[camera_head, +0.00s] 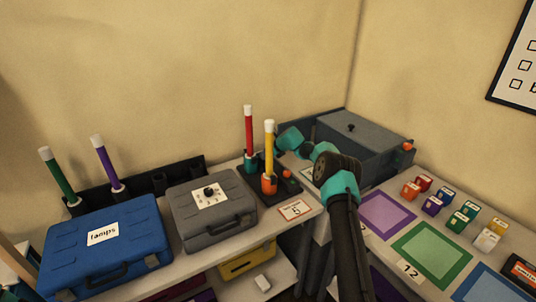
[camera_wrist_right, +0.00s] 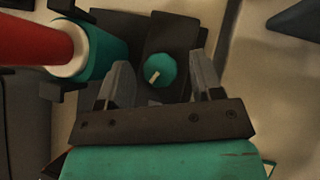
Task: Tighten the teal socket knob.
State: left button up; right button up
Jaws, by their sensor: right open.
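The teal socket knob (camera_wrist_right: 160,70), a round teal dial with a pale pointer mark, sits on a dark base in the right wrist view. My right gripper (camera_wrist_right: 160,62) is open, with one grey finger on each side of the knob; contact cannot be made out. The teal socket (camera_wrist_right: 100,50) is beside it and holds a red tube (camera_wrist_right: 32,42) with a white collar. In the head view the red tube (camera_head: 249,132) stands upright in the teal socket (camera_head: 251,164). My right arm hides the teal knob there. My left gripper is not in view.
A yellow tube (camera_head: 269,147) stands in an orange socket (camera_head: 269,185) close by, with an orange knob (camera_head: 287,174). A grey case (camera_head: 222,222) and a blue case (camera_head: 107,262) are to the left. A grey box (camera_head: 360,136) stands behind my right arm.

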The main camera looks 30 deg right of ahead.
jog(key=shift+w+f, duration=0.15)
jog(key=shift+c, duration=0.3)
jog(key=c, duration=0.8)
jog(key=shift+c, duration=0.2)
jog(key=shift+m, duration=0.4)
jog(key=shift+a+m+t+h, duration=0.15)
jog(key=shift+m+t+h, duration=0.15)
jog(key=shift+m+h, duration=1.4)
jog(key=shift+f+m, duration=0.1)
jog(key=shift+m, duration=0.2)
